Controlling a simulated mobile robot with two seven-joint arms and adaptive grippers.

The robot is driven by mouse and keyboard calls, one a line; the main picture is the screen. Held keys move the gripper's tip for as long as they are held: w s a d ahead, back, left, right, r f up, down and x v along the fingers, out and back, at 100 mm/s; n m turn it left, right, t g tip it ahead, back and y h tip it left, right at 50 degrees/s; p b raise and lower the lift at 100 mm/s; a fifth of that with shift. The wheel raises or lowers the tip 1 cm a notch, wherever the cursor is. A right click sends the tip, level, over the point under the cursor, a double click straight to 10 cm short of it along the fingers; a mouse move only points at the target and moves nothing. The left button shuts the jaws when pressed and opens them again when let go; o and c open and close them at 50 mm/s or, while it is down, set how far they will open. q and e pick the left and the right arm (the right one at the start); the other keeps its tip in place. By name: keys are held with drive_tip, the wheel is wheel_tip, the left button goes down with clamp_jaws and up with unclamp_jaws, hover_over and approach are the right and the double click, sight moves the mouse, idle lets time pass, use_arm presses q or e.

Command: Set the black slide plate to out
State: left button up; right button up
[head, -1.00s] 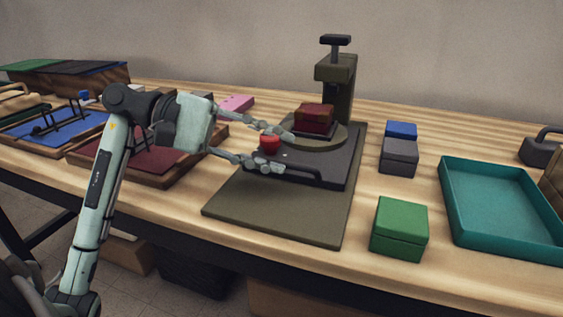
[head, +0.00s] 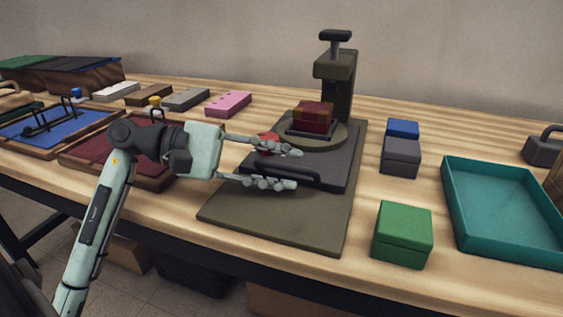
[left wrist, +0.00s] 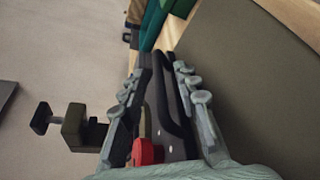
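The black slide plate (head: 337,170) lies on the olive base (head: 290,222) of a press, and bare base shows in front of it. A black bar handle (head: 290,173) runs along its front edge; the handle also shows in the left wrist view (left wrist: 172,93). My left gripper (head: 297,169) is open, with one finger behind the handle and one in front of it. I cannot tell whether either finger touches it. A red knob (head: 268,138) is partly hidden behind the rear finger. My right gripper is in neither view.
The press column (head: 337,92) stands behind a round olive platen (head: 335,138) carrying a dark red block (head: 314,115). A green box (head: 402,234), a grey box (head: 400,157) and a teal tray (head: 450,205) are to the right. Maroon and blue trays lie left.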

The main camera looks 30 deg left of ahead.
use_arm(q)
drive_tip(key=shift+d, duration=0.1)
clamp_jaws()
idle(0.3)
